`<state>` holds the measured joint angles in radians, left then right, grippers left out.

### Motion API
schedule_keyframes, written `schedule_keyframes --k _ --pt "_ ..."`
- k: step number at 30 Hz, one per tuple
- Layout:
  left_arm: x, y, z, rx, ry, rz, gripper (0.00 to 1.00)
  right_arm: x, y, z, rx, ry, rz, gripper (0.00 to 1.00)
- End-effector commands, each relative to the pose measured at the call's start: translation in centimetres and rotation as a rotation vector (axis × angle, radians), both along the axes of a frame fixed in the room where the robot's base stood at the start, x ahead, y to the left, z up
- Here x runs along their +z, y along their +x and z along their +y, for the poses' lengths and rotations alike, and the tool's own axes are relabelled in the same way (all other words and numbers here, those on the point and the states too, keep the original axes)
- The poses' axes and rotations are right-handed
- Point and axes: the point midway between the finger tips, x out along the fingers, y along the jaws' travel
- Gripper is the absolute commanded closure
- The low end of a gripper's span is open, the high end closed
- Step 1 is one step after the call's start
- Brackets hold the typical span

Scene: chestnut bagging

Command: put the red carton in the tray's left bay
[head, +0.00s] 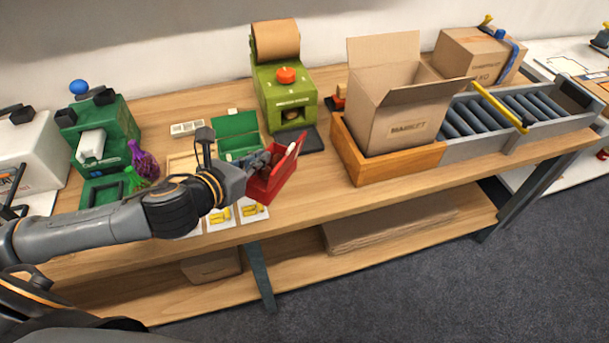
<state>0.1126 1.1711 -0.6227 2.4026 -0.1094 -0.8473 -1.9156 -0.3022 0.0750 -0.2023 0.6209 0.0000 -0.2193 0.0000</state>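The red carton (283,179) is open-topped and tilted, near the front middle of the table, with something pale at its far end. My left gripper (264,162) is at the carton's left side and appears shut on its wall; the fingertips are partly hidden. A light wooden tray (180,166) lies left of the carton, partly behind my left forearm. A green carton (237,128) sits at the tray's right side. The tray's left part shows little, as my wrist covers some of it. My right gripper is not in view.
A green machine with an orange knob (286,76) stands behind the red carton. A cardboard box (390,112) in a wooden frame stands to the right, beside a roller conveyor (500,113). A dark green machine (97,125) and a purple bundle (146,163) are at left.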

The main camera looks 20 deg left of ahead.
Motion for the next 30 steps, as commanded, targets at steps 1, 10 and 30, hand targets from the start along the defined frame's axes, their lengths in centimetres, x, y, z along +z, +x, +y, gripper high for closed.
schedule_keyframes --k 1,10,30 --pt "0.1 1.0 -0.5 0.0 -0.01 -0.004 1.0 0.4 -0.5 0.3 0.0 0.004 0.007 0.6" --pt "-3.0 7.7 -2.6 0.0 -0.007 -0.003 1.0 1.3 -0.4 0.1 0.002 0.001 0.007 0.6" --pt "-11.8 12.0 -3.9 0.001 -0.004 0.003 1.0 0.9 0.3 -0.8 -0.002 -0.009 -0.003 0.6"
